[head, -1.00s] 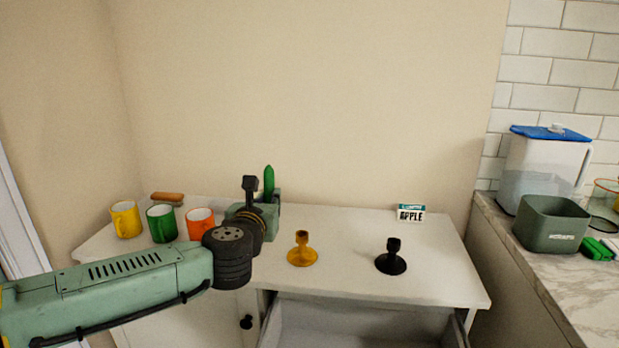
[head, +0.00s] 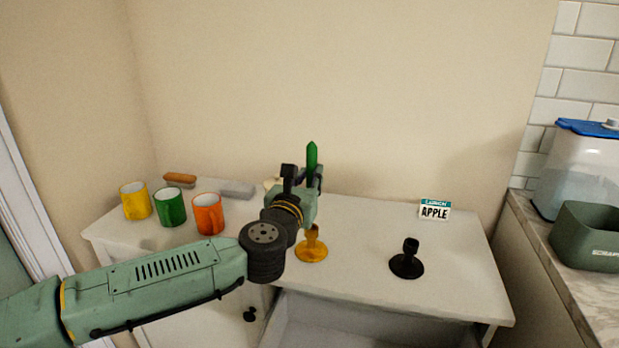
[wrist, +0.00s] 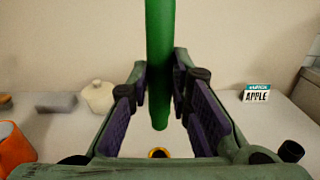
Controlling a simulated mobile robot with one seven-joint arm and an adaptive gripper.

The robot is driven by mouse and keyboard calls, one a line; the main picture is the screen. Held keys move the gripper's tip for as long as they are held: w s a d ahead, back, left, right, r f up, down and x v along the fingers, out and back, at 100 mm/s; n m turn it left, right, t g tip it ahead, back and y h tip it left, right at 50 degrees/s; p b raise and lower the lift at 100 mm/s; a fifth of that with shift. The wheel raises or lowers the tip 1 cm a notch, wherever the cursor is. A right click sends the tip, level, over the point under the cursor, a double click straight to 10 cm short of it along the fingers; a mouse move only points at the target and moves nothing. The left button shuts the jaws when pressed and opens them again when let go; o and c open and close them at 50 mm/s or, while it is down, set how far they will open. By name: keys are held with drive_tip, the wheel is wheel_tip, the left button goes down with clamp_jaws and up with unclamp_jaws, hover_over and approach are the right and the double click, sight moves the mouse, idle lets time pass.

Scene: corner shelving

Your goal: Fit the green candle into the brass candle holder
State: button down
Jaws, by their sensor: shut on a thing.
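The green candle (head: 312,158) stands upright in my gripper (head: 308,182), its pointed tip up. In the wrist view the candle (wrist: 160,60) hangs between the two finger pads of my gripper (wrist: 162,95), with its lower end showing below them. The brass candle holder (head: 311,248) stands on the white cabinet top, just below my gripper in the head view, its top partly hidden. In the wrist view the holder's rim (wrist: 159,153) shows below the candle's lower end, apart from it.
A black candle holder (head: 407,260) stands to the right, near a sign (head: 434,210). Yellow (head: 135,201), green (head: 170,207) and orange (head: 208,214) mugs stand at left. A grey block (wrist: 57,102) and a pale lidded pot (wrist: 98,97) are behind. An open drawer (head: 360,320) is in front.

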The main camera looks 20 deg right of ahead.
drive_tip(key=shift+w, duration=0.1)
drive_tip(key=m+g+h, duration=0.3)
drive_tip(key=shift+w+a, duration=0.2)
drive_tip(key=shift+a, duration=0.05)
drive_tip(key=shift+s+f+g+h+b, duration=0.1)
drive_tip(key=shift+f+g+h+b, duration=0.2)
drive_tip(key=shift+f+b, duration=2.35)
drive_tip(key=shift+f, duration=0.25)
drive_tip(key=shift+m+b, duration=0.3)
drive_tip(key=shift+b, duration=0.1)
drive_tip(key=shift+f+b, duration=1.5)
drive_tip(key=shift+f, duration=0.1)
drive_tip(key=c, duration=1.4)
unclamp_jaws()
